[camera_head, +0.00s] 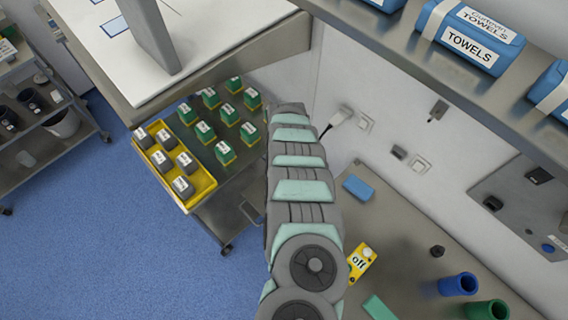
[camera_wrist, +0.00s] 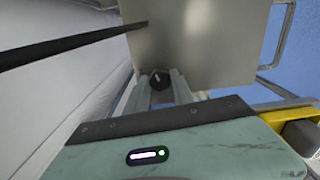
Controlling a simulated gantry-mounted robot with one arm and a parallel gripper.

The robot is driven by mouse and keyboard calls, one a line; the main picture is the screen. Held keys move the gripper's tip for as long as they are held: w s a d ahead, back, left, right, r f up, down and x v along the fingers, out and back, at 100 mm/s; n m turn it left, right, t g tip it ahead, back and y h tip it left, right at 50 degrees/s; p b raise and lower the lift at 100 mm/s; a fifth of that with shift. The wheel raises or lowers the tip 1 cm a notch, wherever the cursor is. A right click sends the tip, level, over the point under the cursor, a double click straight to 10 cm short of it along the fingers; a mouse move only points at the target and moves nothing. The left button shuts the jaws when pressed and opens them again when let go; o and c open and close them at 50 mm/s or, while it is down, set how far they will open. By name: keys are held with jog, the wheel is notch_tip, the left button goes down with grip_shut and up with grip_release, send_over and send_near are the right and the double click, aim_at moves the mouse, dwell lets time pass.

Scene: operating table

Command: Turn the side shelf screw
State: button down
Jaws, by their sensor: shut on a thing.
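The side shelf screw (camera_wrist: 157,76) is a small dark knob at the edge of a grey metal panel (camera_wrist: 205,45) in the wrist view. My gripper (camera_wrist: 161,86) has its two pale fingers on either side of the knob and is shut on it. The fingers hide part of the knob. How far the screw is turned cannot be told. In the head view my arm covers the gripper and the screw.
A dark bar (camera_wrist: 70,47) crosses the wrist view at upper left. A trolley with green boxes and a yellow tray (camera_head: 205,190) stands left of my arm in the head view. A metal counter (camera_head: 400,235) with cups and an "off" box (camera_head: 361,262) lies right.

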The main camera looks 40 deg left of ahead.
jog(key=m, duration=0.4)
jog(key=shift+r+m+p, duration=0.1)
jog(key=shift+m+p, duration=0.2)
jog(key=shift+p, duration=0.05)
jog(key=m+p, duration=0.1)
jog(key=m, duration=0.2)
jog(key=shift+m, duration=0.3)
jog(key=m+p, duration=0.1)
jog(key=m, duration=0.2)
jog(key=shift+m, duration=0.3)
jog(key=m+p, duration=0.1)
jog(key=m, duration=0.2)
jog(key=shift+m+p, duration=0.3)
jog(key=shift+p, duration=0.05)
jog(key=m, duration=0.3)
jog(key=shift+s+a, duration=0.1)
jog(key=shift+f+m, duration=0.2)
jog(key=shift+m, duration=1)
jog(key=m+b, duration=0.2)
jog(key=m, duration=0.1)
jog(key=shift+f+b, duration=0.1)
jog(key=shift+b, duration=0.2)
jog(key=shift+m+b, duration=0.65)
jog(key=shift+m, duration=0.15)
